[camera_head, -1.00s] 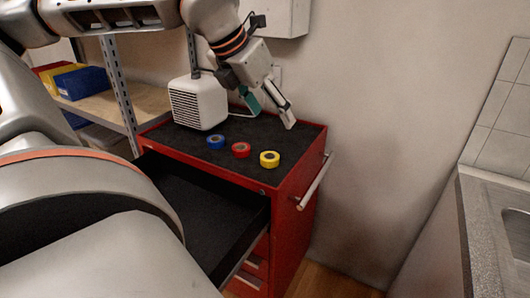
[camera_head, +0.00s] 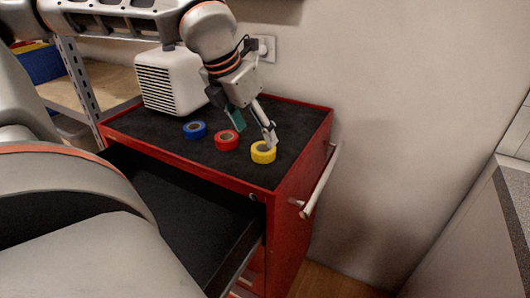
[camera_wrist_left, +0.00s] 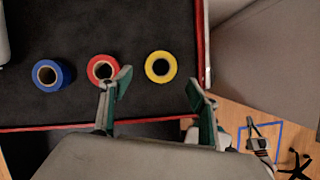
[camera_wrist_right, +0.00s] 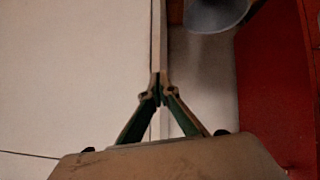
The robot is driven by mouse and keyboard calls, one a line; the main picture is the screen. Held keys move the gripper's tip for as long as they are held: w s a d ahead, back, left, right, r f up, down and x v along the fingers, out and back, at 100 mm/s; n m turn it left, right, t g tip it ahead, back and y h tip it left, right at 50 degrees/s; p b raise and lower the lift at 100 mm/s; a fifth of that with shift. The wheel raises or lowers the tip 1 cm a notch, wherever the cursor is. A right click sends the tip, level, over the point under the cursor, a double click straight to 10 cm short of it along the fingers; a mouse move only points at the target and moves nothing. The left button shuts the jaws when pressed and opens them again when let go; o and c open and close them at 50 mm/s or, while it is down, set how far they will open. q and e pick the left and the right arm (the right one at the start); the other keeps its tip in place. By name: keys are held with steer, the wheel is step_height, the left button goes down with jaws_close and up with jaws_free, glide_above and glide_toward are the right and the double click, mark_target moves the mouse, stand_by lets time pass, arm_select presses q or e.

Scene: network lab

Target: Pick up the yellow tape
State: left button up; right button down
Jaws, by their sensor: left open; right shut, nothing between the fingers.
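The yellow tape (camera_head: 263,152) is a roll lying flat near the right front of the red cabinet's black top. My left gripper (camera_head: 254,126) is open above the top, its fingers on either side of the view toward the yellow and red rolls. In the left wrist view the yellow tape (camera_wrist_left: 160,67) lies ahead, between the lines of the two open fingers (camera_wrist_left: 157,88), with nothing held. The left finger overlaps the edge of the red tape (camera_wrist_left: 103,69). My right gripper (camera_wrist_right: 158,92) shows only in its wrist view, shut and empty.
The red tape (camera_head: 227,140) and blue tape (camera_head: 195,130) lie left of the yellow one. A white box with a grille (camera_head: 172,80) stands behind them. The cabinet's top drawer (camera_head: 185,205) is pulled out. A metal handle (camera_head: 320,182) sticks out on the right side.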

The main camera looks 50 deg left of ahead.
mark_target(263, 145)
arm_select(q)
steer(key=b+x, duration=0.1)
steer(key=x, duration=0.5)
steer(key=shift+w+d+f, duration=0.1)
steer(key=shift+w, duration=0.15)
steer(key=c, duration=1)
